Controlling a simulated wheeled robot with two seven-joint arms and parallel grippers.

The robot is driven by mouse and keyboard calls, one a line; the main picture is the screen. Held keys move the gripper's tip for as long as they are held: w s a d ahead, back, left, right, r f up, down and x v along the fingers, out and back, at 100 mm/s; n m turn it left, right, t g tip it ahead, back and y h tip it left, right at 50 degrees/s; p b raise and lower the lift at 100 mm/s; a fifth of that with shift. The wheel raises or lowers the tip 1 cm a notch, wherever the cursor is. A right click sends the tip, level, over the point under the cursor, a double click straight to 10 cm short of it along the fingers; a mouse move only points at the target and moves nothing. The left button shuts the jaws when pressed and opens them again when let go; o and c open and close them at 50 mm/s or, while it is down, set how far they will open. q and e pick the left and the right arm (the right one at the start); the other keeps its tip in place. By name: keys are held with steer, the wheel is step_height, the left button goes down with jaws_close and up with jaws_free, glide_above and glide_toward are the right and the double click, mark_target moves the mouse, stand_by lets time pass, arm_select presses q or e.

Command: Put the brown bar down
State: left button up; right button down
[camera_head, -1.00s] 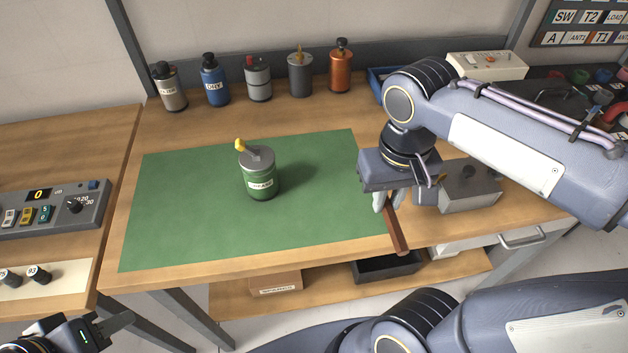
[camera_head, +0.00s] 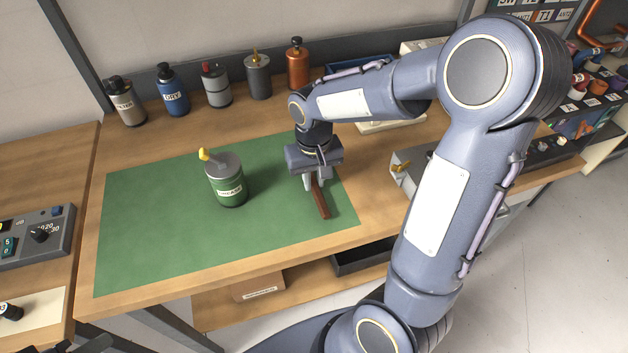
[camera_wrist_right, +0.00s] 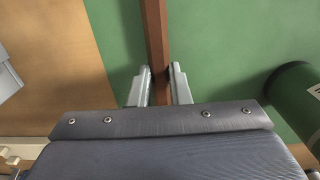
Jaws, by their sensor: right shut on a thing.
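The brown bar (camera_head: 321,201) is a slim dark reddish-brown strip at the right part of the green mat (camera_head: 150,222). My right gripper (camera_head: 315,186) is shut on the bar from above. In the right wrist view the bar (camera_wrist_right: 156,35) runs between the two fingers (camera_wrist_right: 160,88), with green mat on both sides of it. I cannot tell whether the bar touches the mat or hangs just above it. My left gripper is not clearly seen; only a dark piece of my arm shows at the bottom left edge.
A green canister (camera_head: 228,186) with a yellow-tipped lever stands on the mat, left of my right gripper. Several small bottles stand along the back of the bench. A grey box (camera_head: 412,172) is to the right. The mat's left half and front are clear.

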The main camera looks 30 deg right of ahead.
mark_target(314, 182)
steer(key=shift+f, duration=0.55)
steer(key=shift+f, duration=0.1)
steer(key=shift+f, duration=0.15)
steer(key=c, duration=1.3)
jaws_free()
steer(key=shift+c, duration=0.2)
step_height(314, 182, up, 12)
steer(key=s+a+t+y, duration=0.2)
steer(key=s, duration=0.6)
steer(key=s+a+f+n+t+y, duration=0.1)
steer(key=s+a+t, duration=0.2)
steer(key=s, duration=0.5)
steer(key=shift+a+t+y, duration=0.2)
steer(key=shift+t+y, duration=0.1)
steer(key=shift+y, duration=0.1)
